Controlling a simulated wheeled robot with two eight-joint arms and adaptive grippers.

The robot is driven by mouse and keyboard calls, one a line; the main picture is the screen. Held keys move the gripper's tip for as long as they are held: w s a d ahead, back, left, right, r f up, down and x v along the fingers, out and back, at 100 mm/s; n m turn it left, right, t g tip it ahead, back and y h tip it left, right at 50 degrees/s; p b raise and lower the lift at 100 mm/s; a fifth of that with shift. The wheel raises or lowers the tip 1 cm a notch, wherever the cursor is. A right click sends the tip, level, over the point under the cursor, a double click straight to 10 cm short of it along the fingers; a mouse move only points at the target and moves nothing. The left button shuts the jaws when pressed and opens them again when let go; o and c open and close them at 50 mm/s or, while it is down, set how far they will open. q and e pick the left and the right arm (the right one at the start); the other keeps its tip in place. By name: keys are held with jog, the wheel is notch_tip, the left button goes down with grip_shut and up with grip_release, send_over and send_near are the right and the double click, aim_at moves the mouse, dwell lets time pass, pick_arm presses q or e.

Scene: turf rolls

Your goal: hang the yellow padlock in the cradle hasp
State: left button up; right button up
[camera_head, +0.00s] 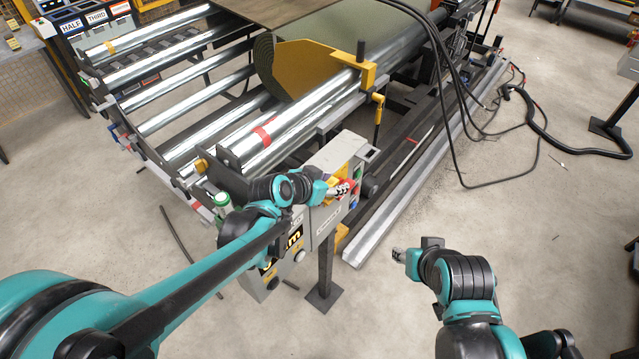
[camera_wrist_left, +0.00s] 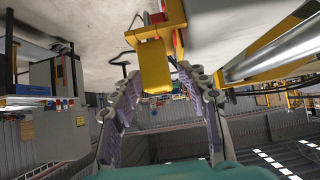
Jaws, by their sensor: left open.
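My left gripper (camera_head: 340,190) is at the top of the grey control box (camera_head: 325,235), beside yellow and red parts on it. In the left wrist view my left gripper (camera_wrist_left: 160,82) is open, its two fingers on either side of a yellow block (camera_wrist_left: 155,66), which looks like the yellow padlock. I cannot tell whether the fingers touch it. Above it in that view is a yellow bracket (camera_wrist_left: 158,32) with red beside it. The cradle hasp and the padlock's shackle cannot be made out. My right gripper (camera_head: 399,255) is over bare floor, its jaws too small to read.
Behind the box is a roller frame (camera_head: 190,90) with a yellow side plate (camera_head: 295,68) and a green turf roll (camera_head: 350,35). A long metal rail (camera_head: 430,165) and black cables (camera_head: 540,120) lie to the right. The floor (camera_head: 530,235) at the right front is clear.

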pick_arm(q)
jog(key=v, duration=0.9)
dwell(0.3)
